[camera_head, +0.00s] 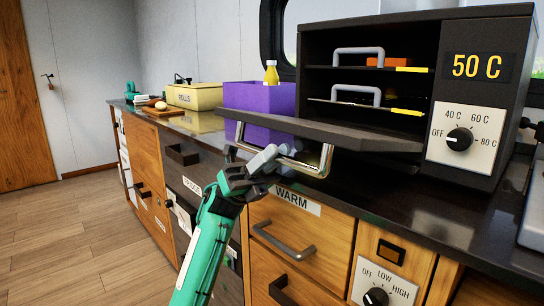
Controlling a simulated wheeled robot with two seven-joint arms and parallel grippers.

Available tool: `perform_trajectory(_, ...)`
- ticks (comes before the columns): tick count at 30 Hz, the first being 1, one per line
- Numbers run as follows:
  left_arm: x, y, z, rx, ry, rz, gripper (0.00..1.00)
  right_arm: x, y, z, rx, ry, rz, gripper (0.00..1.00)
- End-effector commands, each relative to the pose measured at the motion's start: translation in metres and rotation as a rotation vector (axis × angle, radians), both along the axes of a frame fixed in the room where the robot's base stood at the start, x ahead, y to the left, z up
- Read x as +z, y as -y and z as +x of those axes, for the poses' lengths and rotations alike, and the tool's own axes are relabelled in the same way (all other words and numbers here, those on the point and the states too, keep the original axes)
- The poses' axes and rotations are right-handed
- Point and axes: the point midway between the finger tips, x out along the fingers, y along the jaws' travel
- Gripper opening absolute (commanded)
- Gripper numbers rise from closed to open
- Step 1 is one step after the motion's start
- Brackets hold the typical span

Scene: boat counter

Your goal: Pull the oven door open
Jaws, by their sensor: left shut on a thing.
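The oven (520,100) is a black box on the counter at the right, with a 50 C display and a dial on its front. Its door (345,131) is a dark panel hinged at the bottom, swung down to about level, so the inside shows. A chrome bar handle (325,162) hangs under the door's outer edge. My left gripper (272,158), on a teal arm, is shut on this handle near its middle; the fingertips are partly hard to make out. My right gripper is out of view.
Inside the oven are two racks with grey handles (358,51) and an orange item (388,62). A purple box (258,97) and a yellow bottle (271,73) are close by the door's left side. Wooden drawers (300,240) lie below; the floor at left is clear.

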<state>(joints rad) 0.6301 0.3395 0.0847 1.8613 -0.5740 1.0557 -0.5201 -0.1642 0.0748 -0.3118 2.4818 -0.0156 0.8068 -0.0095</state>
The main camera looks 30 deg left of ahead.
Motion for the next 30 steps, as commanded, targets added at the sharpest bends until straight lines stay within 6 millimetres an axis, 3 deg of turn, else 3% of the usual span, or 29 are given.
perform_trajectory(7,0.0,0.0,0.0,0.0,-0.001,0.0,0.0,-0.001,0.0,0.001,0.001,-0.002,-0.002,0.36)
perform_trajectory(8,0.0,0.0,0.0,0.0,-0.001,0.0,0.2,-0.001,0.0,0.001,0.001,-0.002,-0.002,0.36)
perform_trajectory(11,0.0,0.0,0.0,0.0,-0.001,0.0,0.38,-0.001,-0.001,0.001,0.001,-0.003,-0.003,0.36)
perform_trajectory(23,-0.006,-0.006,0.002,0.002,-0.004,0.001,0.38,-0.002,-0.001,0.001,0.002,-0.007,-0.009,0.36)
perform_trajectory(30,-0.039,-0.039,0.009,0.002,-0.006,-0.001,0.38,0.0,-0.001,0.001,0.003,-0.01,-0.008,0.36)
